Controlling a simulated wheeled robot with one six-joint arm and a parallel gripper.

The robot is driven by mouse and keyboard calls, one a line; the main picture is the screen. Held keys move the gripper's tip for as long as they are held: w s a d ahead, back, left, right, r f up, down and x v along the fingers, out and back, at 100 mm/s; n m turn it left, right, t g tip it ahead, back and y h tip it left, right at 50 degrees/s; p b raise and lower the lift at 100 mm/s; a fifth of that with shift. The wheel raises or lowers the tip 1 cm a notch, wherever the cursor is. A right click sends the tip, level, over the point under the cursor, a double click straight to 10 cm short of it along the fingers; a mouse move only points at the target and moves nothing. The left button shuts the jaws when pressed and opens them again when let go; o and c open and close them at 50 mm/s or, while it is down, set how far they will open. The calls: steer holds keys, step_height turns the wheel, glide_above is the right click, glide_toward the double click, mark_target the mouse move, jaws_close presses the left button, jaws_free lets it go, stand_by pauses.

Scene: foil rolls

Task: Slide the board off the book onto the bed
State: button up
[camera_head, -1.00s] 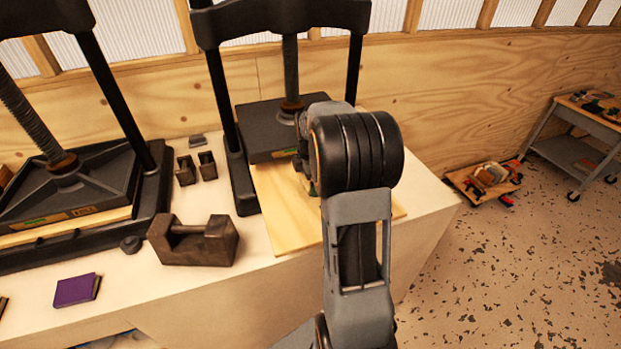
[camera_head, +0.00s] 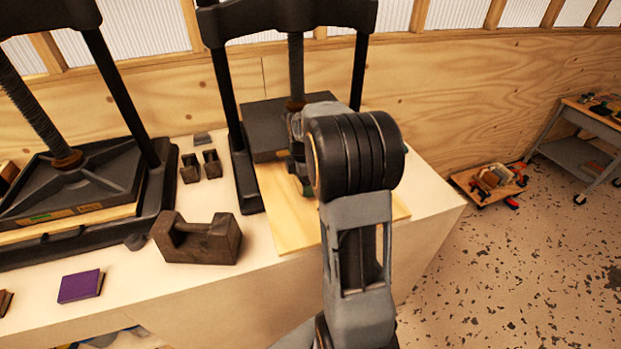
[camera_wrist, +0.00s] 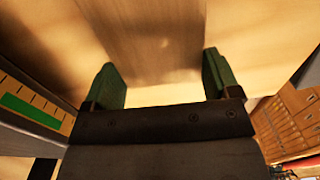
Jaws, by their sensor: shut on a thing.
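The pale plywood board (camera_head: 280,218) lies in the right-hand press, partly under its dark platen (camera_head: 262,128), and its near corner reaches the bench front. My gripper (camera_head: 302,170) is at the board, mostly hidden behind my own wrist. In the wrist view, the green fingers of my gripper (camera_wrist: 162,75) stand apart, with wood grain of the board (camera_wrist: 165,35) filling the space between and beyond them; the gripper is shut on the board. The book under the board and the press bed are hidden in these views.
A heavy iron weight (camera_head: 198,242) sits left of the board, and two small weights (camera_head: 200,165) stand behind it. A purple book (camera_head: 80,287) lies at the bench's front left. A second press (camera_head: 75,190) fills the left. Bare bench (camera_head: 425,180) shows right of the board.

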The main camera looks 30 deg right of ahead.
steer(key=shift+w+a, duration=0.4)
steer(key=shift+a, duration=0.9)
steer(key=shift+w+a, duration=0.35)
steer(key=shift+a, duration=0.95)
steer(key=shift+w+a, duration=0.4)
steer(key=shift+a, duration=0.9)
steer(key=o, duration=0.8)
step_height(320, 180, up, 14)
steer(key=shift+f, duration=0.1)
